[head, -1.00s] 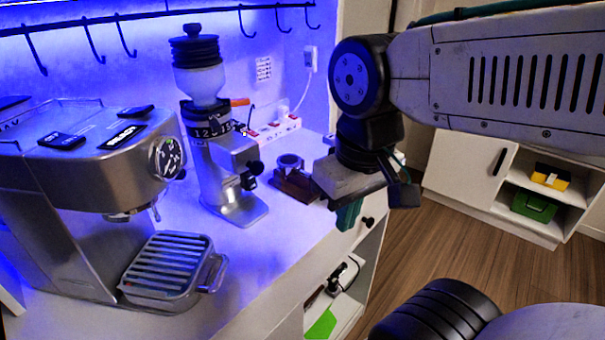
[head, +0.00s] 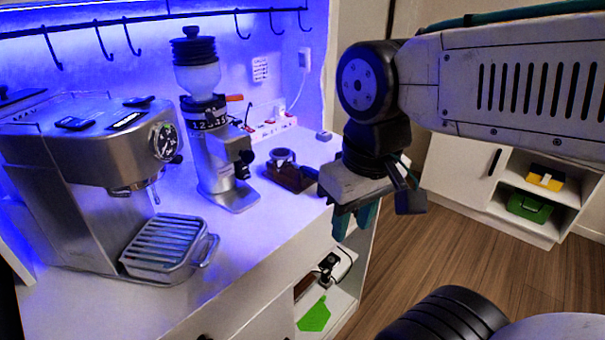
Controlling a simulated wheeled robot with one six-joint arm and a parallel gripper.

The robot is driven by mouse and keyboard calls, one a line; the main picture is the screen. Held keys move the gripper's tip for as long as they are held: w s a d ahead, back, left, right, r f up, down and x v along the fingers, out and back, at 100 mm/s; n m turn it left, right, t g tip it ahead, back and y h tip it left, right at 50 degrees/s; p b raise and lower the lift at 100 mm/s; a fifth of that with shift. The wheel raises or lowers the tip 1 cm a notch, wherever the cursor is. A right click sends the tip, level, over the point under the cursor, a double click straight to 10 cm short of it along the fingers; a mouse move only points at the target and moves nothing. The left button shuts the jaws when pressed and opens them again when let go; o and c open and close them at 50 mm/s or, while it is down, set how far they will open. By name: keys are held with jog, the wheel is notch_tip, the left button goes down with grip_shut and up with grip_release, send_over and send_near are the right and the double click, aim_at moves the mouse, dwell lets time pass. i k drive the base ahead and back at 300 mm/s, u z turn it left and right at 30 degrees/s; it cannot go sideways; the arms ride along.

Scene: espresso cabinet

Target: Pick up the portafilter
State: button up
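A portafilter with a metal ring (head: 282,157) appears to rest on a small dark brown stand (head: 289,178) on the white counter, right of the grinder. A short dark handle seems to point right, towards my arm; its end lies close to my gripper in the picture. My gripper (head: 355,221) has teal fingertips that point down, with a gap between them and nothing seen in it. It hangs in front of the counter's right edge, right of the stand and apart from it.
The espresso machine (head: 90,190) with its drip tray (head: 163,247) stands at the left. The grinder (head: 215,150) stands behind, left of the stand. A power strip (head: 270,128) lies at the wall. An open shelf (head: 335,305) below holds a green item. Bare counter lies in front of the stand.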

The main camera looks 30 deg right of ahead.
aim_at(313, 174)
jog(key=k, duration=0.25)
jog(key=u, duration=2.15)
jog(key=k, duration=1.25)
jog(key=z, duration=2.1)
jog(key=i, duration=1)
jog(key=z, duration=0.05)
